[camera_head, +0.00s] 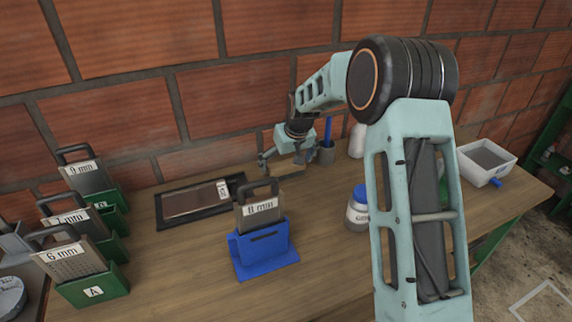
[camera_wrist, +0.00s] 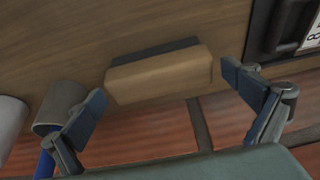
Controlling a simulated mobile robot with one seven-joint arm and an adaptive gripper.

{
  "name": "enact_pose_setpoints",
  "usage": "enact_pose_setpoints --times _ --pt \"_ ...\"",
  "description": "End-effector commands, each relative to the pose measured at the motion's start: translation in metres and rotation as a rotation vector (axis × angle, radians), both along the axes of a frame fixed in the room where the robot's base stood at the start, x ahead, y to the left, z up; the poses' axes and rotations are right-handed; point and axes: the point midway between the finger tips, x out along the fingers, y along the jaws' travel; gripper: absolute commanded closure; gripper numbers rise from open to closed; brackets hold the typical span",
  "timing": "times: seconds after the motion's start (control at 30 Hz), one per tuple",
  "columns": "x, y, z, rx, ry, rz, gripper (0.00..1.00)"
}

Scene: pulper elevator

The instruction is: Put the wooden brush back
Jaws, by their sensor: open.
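The wooden brush (camera_head: 285,171) is near the back of the table by the brick wall, under my gripper. In the wrist view the brush (camera_wrist: 160,76) shows as a light wooden block with a dark strip along one long side. My gripper (camera_head: 287,160) is open, and in the wrist view its two fingers (camera_wrist: 166,86) stand apart at either end of the brush. A gap shows between each finger and the wood. Whether the brush lies flat on the table is hard to tell.
A grey cup (camera_head: 327,154) with a blue-handled tool stands close right of the gripper. A black tray (camera_head: 170,208) lies left. A blue holder (camera_head: 262,251) with the 8 mm plate stands in front.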

Motion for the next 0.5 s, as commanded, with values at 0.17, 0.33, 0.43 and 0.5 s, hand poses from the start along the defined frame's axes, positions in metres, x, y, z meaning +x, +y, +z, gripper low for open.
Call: enact_pose_setpoints --times 0.17,0.33,0.43,0.5 --pt "-0.01 -0.006 0.032 0.001 -0.005 -0.002 0.0" --pt "-0.023 -0.01 0.065 0.001 -0.005 0.0 0.0" --pt "-0.03 -0.013 0.081 0.0 -0.004 -0.001 0.0" --pt "-0.034 -0.015 0.091 -0.001 -0.003 -0.001 0.0"
